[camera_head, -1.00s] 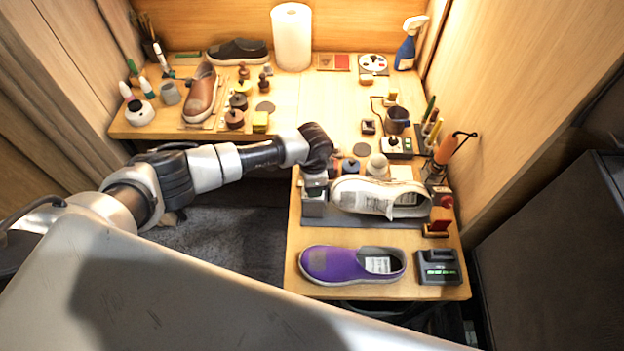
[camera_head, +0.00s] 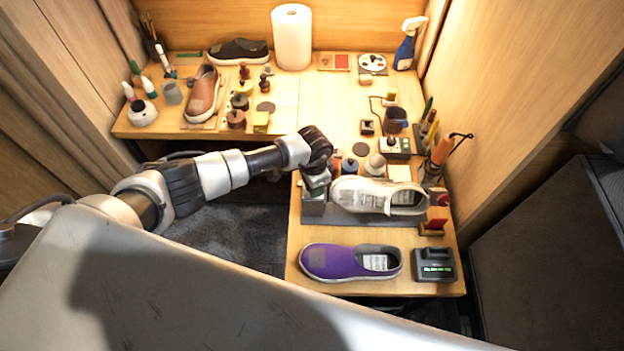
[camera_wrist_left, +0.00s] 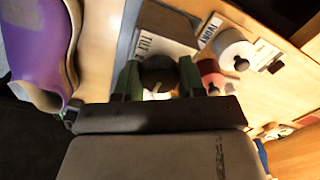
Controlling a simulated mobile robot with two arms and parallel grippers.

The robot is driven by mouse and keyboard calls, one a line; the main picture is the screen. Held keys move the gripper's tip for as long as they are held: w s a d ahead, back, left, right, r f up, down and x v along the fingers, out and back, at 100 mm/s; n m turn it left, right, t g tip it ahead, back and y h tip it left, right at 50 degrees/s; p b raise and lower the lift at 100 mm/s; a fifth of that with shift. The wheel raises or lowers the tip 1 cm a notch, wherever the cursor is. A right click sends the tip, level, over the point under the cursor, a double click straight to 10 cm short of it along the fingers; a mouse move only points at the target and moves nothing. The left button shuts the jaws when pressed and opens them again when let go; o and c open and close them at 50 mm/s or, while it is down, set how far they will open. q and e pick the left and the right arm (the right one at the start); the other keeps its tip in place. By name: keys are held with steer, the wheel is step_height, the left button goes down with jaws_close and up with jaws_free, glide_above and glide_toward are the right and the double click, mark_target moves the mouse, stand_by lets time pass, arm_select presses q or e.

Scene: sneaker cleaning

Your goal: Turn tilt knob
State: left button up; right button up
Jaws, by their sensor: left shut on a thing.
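The dark round tilt knob (camera_wrist_left: 158,72) sits between the green fingers of my left gripper (camera_wrist_left: 160,80), beside a plate marked "TILT" (camera_wrist_left: 150,42) in the left wrist view. The fingers are shut on it, one on each side. In the head view my left gripper (camera_head: 317,186) is at the left end of the grey shoe stand (camera_head: 350,218), and the arm hides the knob there. A white shoe (camera_head: 375,195) lies on the stand. My right gripper is not in view.
A purple shoe (camera_head: 345,262) and a dark device with a green display (camera_head: 434,265) lie at the front of the bench. Bottles and jars stand close behind the gripper. A red button (camera_head: 443,200) is right of the white shoe.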

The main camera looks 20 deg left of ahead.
arm_select(q)
steer(key=shift+w+r+n+p, duration=0.15)
steer(key=shift+n+p, duration=0.25)
steer(key=shift+p, duration=0.45)
steer(key=shift+n+p, duration=0.3)
steer(key=shift+p, duration=0.55)
steer(key=shift+d, duration=0.2)
steer(key=shift+n, duration=0.5)
steer(key=shift+a, duration=0.15)
steer(key=o, duration=0.7)
